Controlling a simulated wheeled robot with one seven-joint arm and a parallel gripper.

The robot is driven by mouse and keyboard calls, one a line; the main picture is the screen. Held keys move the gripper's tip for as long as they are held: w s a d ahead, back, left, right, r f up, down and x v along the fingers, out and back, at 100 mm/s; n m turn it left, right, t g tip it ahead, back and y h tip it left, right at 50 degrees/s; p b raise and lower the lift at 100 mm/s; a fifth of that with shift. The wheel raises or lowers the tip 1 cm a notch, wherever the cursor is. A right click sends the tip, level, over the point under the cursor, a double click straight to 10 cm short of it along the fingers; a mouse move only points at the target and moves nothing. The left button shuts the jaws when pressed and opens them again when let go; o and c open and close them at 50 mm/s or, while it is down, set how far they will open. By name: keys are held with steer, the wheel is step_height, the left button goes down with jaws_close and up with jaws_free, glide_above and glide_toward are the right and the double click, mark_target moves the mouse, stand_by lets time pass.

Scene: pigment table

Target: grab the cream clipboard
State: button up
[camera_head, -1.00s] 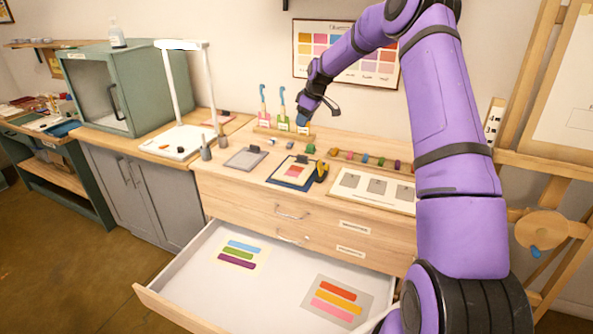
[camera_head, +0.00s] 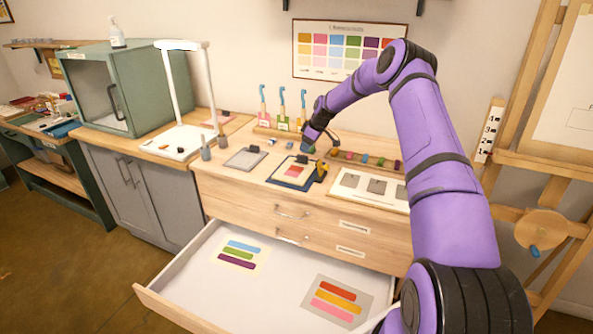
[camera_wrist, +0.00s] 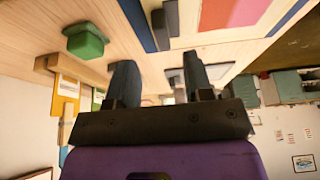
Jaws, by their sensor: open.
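No board is plainly a cream clipboard. A dark blue clipboard (camera_head: 276,179) with a black clip and a cream sheet bearing a pink-orange patch lies on the drawer-unit top; it also shows at the top of the wrist view (camera_wrist: 140,22). A grey clipboard (camera_head: 244,160) lies left of it. A pale board with a reddish part (camera_head: 222,115) lies farther back, partly behind the lamp post. My gripper (camera_head: 307,149) is open and empty, over the table just behind the dark blue clipboard. Its two fingers (camera_wrist: 159,80) stand apart in the wrist view.
A green block (camera_wrist: 86,42) is beside my gripper in the wrist view. Three upright tools (camera_head: 282,108) stand in a rack behind. Several coloured blocks (camera_head: 365,159) line the back right. The drawer (camera_head: 200,290) below is open.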

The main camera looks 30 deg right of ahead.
mark_target(296, 167)
steer(key=x, duration=0.5)
steer(key=shift+s, duration=0.15)
jaws_close()
